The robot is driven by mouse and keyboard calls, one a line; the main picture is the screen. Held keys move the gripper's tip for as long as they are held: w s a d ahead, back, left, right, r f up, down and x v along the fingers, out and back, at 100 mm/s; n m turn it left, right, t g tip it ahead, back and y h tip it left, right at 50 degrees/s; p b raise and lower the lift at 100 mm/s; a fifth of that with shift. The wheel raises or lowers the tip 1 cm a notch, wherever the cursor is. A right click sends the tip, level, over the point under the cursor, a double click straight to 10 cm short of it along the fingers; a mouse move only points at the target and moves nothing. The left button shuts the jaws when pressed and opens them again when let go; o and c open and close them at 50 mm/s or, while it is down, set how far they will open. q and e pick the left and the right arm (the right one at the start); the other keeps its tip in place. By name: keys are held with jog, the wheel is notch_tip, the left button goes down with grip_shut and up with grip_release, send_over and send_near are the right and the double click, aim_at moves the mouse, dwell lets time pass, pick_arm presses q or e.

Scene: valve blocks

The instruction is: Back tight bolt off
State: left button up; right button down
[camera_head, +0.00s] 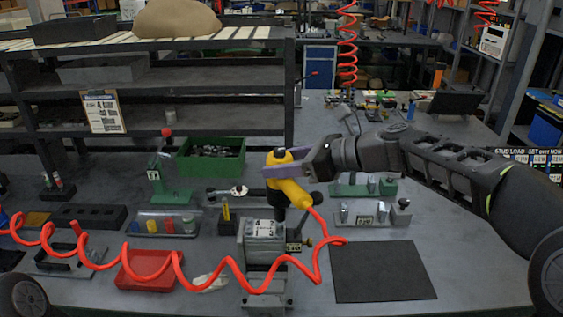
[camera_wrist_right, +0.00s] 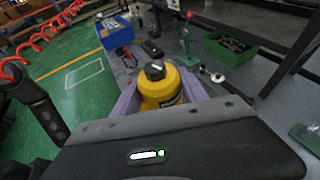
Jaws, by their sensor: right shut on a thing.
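My right gripper (camera_head: 292,168) is shut on a yellow power driver (camera_head: 288,188) with a black nose and a red coiled hose. The driver's yellow body also shows between the purple fingers in the right wrist view (camera_wrist_right: 160,90). In the head view the driver is upright, nose down, above a grey valve block (camera_head: 262,240) with a numbered top face. Whether the nose touches a bolt cannot be told; the bolts are too small or hidden. A brass fitting (camera_head: 322,242) is at the block's right side. My left gripper is not in view.
A red tray (camera_head: 148,268) stands left of the block, and a dark mat (camera_head: 382,270) lies to its right. Green racks (camera_head: 362,185) stand behind the mat. A green bin (camera_head: 211,158) stands farther back. The red hose (camera_head: 230,268) loops across the front.

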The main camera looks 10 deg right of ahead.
jog(key=shift+f, duration=0.25)
jog(key=shift+r, duration=0.1)
dwell(0.9)
jog(key=shift+s+f, duration=0.1)
jog(key=shift+f, duration=0.45)
dwell(1.8)
jog(key=shift+p, duration=0.65)
dwell(2.0)
jog(key=shift+r, duration=0.1)
jog(key=shift+r+p, duration=0.6)
jog(key=shift+p, duration=0.15)
